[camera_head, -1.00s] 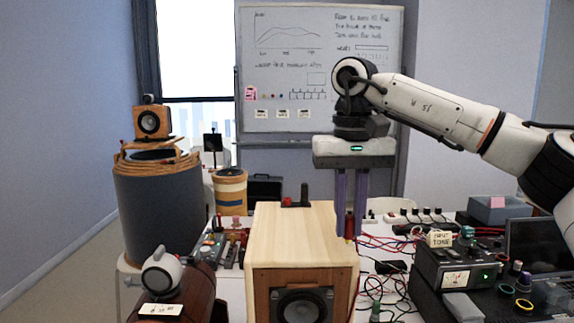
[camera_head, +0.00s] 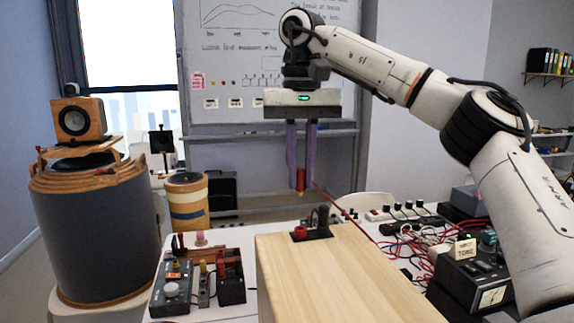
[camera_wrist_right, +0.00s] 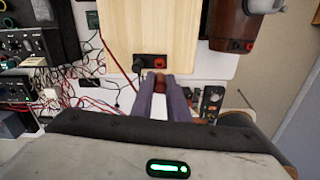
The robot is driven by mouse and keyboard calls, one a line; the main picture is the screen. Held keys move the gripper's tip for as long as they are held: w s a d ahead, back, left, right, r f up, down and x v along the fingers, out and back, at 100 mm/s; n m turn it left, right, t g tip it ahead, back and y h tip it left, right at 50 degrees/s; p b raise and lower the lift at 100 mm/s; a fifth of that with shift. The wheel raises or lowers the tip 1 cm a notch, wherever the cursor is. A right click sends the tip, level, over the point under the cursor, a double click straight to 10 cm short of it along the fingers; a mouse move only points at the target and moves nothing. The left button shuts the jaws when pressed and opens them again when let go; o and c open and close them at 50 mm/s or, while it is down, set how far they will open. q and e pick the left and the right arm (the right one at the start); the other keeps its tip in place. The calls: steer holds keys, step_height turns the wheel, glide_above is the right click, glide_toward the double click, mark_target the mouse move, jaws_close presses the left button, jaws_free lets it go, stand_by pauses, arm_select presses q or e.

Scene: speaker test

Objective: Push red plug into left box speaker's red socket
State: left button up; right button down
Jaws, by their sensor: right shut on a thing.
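The pale wooden box speaker (camera_head: 335,280) stands at the front of the table. Its black terminal plate carries a red socket (camera_head: 299,232) and a dark post (camera_head: 323,218) beside it, at the box's far edge. They also show in the right wrist view, as the red socket (camera_wrist_right: 160,62) and the dark post (camera_wrist_right: 139,64). My right gripper (camera_head: 301,184) is shut on the red plug (camera_head: 300,181). In the head view the plug hangs upright, tip down, above the red socket and apart from it. A red cable trails right from the plug. My left gripper is not in view.
Small electronics (camera_head: 172,285) stand left of the box. Tangled red and black cables (camera_head: 420,245) and a meter box (camera_head: 485,285) lie to the right. In the wrist view a dark brown speaker (camera_wrist_right: 228,22) with its own terminals stands beside the pale box. The air around the plug looks clear.

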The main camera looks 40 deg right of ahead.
mark_target(301, 191)
step_height(301, 191, down, 3)
steer(key=shift+s+r, duration=0.15)
steer(key=shift+r, duration=0.05)
steer(key=shift+f, duration=1.6)
steer(key=shift+f+b, duration=0.45)
steer(key=shift+f, duration=0.6)
stand_by(0.4)
steer(key=c, duration=1.6)
jaws_free()
steer(key=shift+c, duration=0.2)
steer(key=shift+r, duration=0.15)
steer(key=shift+r+p, duration=0.5)
steer(key=shift+r, duration=3.15)
